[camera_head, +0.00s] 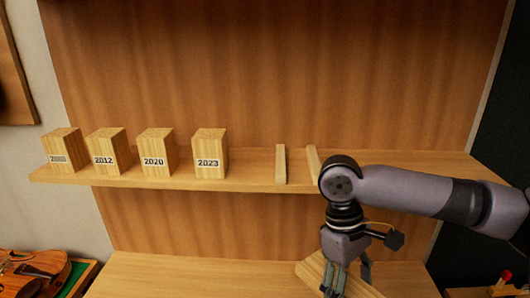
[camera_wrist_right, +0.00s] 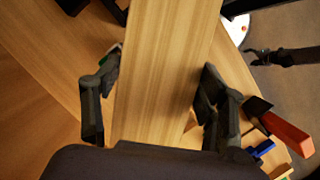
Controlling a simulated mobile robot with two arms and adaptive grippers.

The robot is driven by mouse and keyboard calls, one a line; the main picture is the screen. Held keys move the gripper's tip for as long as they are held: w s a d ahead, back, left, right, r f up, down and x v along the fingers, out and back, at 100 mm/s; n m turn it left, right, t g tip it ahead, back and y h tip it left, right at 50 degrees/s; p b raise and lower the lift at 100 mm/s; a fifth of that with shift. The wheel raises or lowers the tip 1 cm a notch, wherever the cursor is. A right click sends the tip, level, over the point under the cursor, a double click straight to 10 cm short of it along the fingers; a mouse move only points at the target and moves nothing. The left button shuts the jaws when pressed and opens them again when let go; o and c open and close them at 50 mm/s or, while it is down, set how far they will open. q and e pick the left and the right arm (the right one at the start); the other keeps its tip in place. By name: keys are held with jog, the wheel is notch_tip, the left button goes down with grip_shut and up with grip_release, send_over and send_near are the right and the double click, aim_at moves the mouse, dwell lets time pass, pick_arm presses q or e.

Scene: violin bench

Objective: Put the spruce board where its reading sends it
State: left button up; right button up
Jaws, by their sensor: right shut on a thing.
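The spruce board (camera_wrist_right: 165,70) is a long, pale, straight-grained plank in the right wrist view. It lies between the two dark fingers of my right gripper (camera_wrist_right: 152,100), which is shut on it. In the head view my right gripper (camera_head: 347,280) points down over the bench, below the shelf, with the tilted board (camera_head: 312,270) partly behind its fingers. No reading is visible on the board. The shelf (camera_head: 250,182) carries blocks labelled 2012 (camera_head: 104,158), 2020 (camera_head: 154,160) and 2023 (camera_head: 208,162), plus a leftmost block (camera_head: 60,157) whose label is too blurred to read.
Two thin upright dividers (camera_head: 281,164) stand on the shelf's right part; my arm partly covers the other (camera_head: 313,163). A violin (camera_head: 35,270) lies at lower left. A red-handled tool (camera_wrist_right: 287,132) is near my right gripper. A dark claw-like shape, seemingly my left gripper (camera_wrist_right: 258,57), shows over the floor.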

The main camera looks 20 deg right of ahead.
pick_arm(q)
jog(key=shift+o, duration=0.9)
notch_tip(320, 180, up, 6)
jog(key=s+p, duration=0.2)
jog(key=p, duration=0.2)
jog(key=shift+s+a+f+p, duration=0.2)
jog(key=shift+a+p, duration=0.1)
jog(key=shift+a, duration=0.05)
notch_tip(320, 180, up, 6)
jog(key=w+p, duration=0.1)
jog(key=p, duration=0.5)
jog(key=shift+w+r, duration=0.15)
jog(key=shift+r, duration=0.05)
pick_arm(e)
jog(key=s+d+r+n, duration=0.2)
jog(key=d+r+n, duration=0.1)
jog(key=r, duration=0.5)
jog(key=s+d+r+n+t+h, duration=0.1)
jog(key=s+d+r+n, duration=0.1)
jog(key=d+r, duration=0.4)
jog(key=s+d+r+n+t+h, duration=0.1)
jog(key=d+r+n, duration=0.3)
jog(key=r, duration=0.7)
jog(key=shift+s+d+r+n, duration=0.2)
jog(key=shift+s+d+n, duration=0.2)
jog(key=shift+s+n, duration=0.3)
pick_arm(q)
jog(key=shift+d, duration=0.1)
